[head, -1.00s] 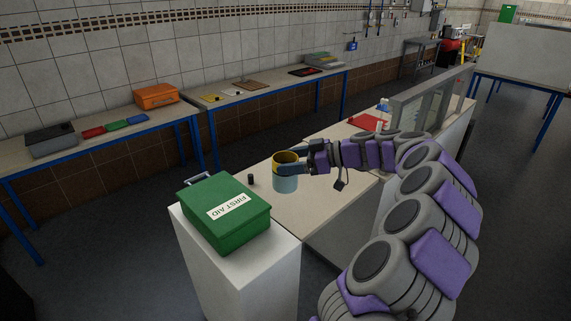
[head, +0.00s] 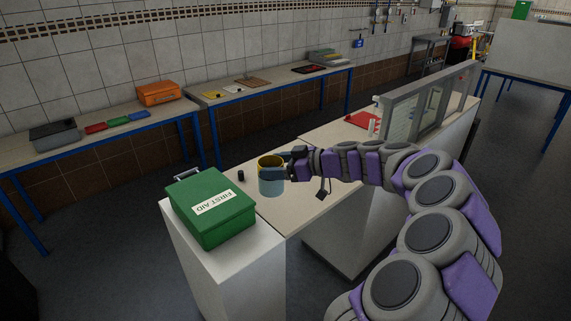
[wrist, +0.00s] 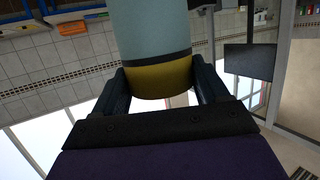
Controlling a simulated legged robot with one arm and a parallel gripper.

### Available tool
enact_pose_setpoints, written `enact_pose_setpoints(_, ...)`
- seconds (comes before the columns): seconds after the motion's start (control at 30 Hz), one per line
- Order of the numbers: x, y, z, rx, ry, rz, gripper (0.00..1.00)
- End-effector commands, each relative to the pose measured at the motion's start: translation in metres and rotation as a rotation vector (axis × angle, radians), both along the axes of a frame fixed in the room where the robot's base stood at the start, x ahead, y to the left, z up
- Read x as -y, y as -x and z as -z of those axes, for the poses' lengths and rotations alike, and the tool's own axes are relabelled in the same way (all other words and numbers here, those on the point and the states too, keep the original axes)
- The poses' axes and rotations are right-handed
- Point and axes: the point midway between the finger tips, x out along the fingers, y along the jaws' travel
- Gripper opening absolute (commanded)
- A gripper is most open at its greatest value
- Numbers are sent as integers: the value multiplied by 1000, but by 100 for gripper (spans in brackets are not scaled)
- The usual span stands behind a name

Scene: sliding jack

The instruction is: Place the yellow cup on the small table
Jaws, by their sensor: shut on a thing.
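The cup (head: 271,185) is yellow at its rim and inside, with a dark line and a pale blue-grey lower body. My gripper (head: 283,174) is shut on the cup from its right side, near the rim. In the wrist view the cup (wrist: 158,75) sits between my two fingers (wrist: 160,85). In the head view the cup appears upright over the low beige-topped table (head: 325,205), beside the green first aid box. I cannot tell whether its base touches the tabletop. My gripper hides part of the cup's right side.
A green first aid box (head: 211,208) stands on a white pedestal (head: 240,275) at the left front. A small dark cylinder (head: 241,176) stands behind the box. Blue-legged benches line the wall.

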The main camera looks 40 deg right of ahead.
Motion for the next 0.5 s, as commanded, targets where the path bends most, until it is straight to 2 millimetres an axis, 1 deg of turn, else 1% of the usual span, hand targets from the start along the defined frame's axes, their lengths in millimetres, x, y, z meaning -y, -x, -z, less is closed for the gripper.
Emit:
enact_pose_setpoints(0.03, -13, -7, 1, 2, -3, 11, 8)
enact_pose_setpoints(0.13, -33, -17, 3, 4, 0, 43, 8)
enact_pose_setpoints(0.2, -55, -28, 7, 2, 1, 77, 8)
enact_pose_setpoints(0.27, -70, -38, 10, 4, 2, 110, 8)
enact_pose_setpoints(0.33, -90, -48, 13, 5, 3, 141, 8)
enact_pose_setpoints(0.5, -115, -72, 24, 1, 0, 222, 8)
